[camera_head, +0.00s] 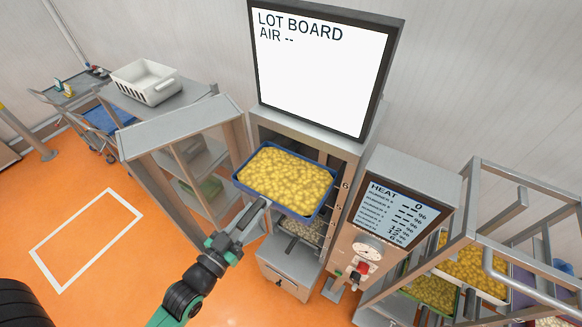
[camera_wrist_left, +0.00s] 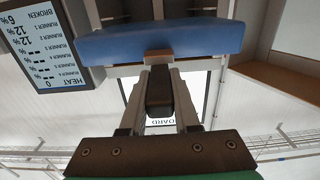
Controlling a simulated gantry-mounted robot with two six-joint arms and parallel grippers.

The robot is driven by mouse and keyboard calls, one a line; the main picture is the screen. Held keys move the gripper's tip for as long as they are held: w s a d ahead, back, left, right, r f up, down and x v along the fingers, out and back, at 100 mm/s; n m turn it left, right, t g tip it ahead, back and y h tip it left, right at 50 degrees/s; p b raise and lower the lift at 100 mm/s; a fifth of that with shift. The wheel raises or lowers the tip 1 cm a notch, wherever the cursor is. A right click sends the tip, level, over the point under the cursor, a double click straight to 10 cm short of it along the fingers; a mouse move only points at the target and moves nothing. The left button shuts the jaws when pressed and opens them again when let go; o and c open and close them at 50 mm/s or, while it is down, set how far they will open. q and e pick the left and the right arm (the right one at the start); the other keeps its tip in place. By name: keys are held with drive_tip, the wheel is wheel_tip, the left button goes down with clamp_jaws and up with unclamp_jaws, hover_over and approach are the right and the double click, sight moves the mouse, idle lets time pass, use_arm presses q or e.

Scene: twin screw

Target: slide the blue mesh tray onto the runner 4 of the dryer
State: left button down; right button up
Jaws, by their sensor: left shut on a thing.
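The blue mesh tray (camera_head: 240,185), full of yellow pieces, is held roughly level at the open front of the dryer (camera_head: 333,200). My left gripper (camera_head: 264,203) is shut on its near edge. In the left wrist view the fingers (camera_wrist_left: 158,88) close on a part at the blue tray's edge (camera_wrist_left: 160,42). The tray hides most of the dryer's upper runners, so I cannot tell whether it rests on one. Small runner numbers show on the right side of the opening. Another filled tray (camera_head: 300,227) sits lower inside the dryer. My right gripper is not in view.
A heat panel (camera_head: 390,215) with gauge and knobs stands at right. A rack (camera_head: 520,195) with filled trays is far right. A white basket (camera_head: 146,82) sits on a bench. The orange floor at left is clear.

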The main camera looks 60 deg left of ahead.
sight(243, 223)
use_arm(q)
drive_tip(key=v, duration=0.2)
drive_tip(key=shift+s+d+r, duration=0.1)
drive_tip(key=shift+s+d, duration=0.05)
drive_tip(key=shift+s, duration=0.2)
drive_tip(key=shift+r, duration=0.55)
drive_tip(key=s+d+f+b, duration=0.2)
drive_tip(key=s+f+b, duration=0.2)
drive_tip(key=f+b, duration=0.8)
drive_tip(key=s+d+f+b, duration=0.1)
drive_tip(key=s+f+b, duration=0.2)
drive_tip(key=f+b, duration=0.95)
drive_tip(key=f+x, duration=0.1)
drive_tip(key=x, duration=2.8)
drive_tip(key=shift+w+f+b, duration=0.3)
drive_tip(key=shift+f+b, duration=0.05)
drive_tip(key=shift+b, duration=0.1)
drive_tip(key=shift+d+f+b, duration=0.1)
drive_tip(key=shift+f+b, duration=0.35)
drive_tip(key=shift+f, duration=0.1)
